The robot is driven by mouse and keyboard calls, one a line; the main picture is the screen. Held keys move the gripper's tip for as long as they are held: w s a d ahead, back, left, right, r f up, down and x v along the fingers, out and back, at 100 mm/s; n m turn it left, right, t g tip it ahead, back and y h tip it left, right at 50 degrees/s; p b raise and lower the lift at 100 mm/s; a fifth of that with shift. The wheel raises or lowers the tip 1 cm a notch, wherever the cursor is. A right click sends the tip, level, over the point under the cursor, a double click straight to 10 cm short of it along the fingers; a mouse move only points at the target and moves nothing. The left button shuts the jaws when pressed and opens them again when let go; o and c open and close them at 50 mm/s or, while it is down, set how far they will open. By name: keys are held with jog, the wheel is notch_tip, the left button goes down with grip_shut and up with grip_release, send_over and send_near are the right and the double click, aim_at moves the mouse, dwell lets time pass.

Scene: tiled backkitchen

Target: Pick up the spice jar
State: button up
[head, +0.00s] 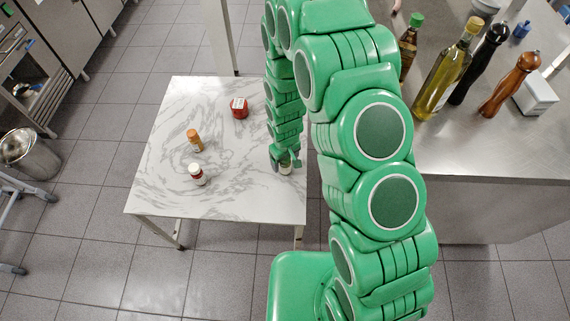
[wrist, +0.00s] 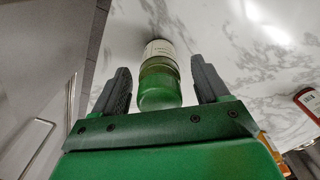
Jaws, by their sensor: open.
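A small jar with a pale label (wrist: 160,50) stands on the marble-topped table (head: 165,100), near its right edge. In the wrist view it lies between the two fingers of my gripper (wrist: 163,88), with a gap on each side. Its near end looks green and clear. In the head view my gripper (head: 287,161) is over this jar and hides most of it; a pale bit of the jar (head: 286,170) shows below the fingers. My gripper is open.
On the same table stand an orange-brown-capped jar (head: 194,138), a white-capped red jar (head: 197,176) and a red tin (head: 239,108), all left of my gripper. A steel counter (head: 480,155) with an oil bottle (head: 445,72) and pepper mills stands at the right.

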jog(key=c, duration=1.2)
jog(key=shift+r, duration=0.2)
jog(key=shift+r, duration=4.85)
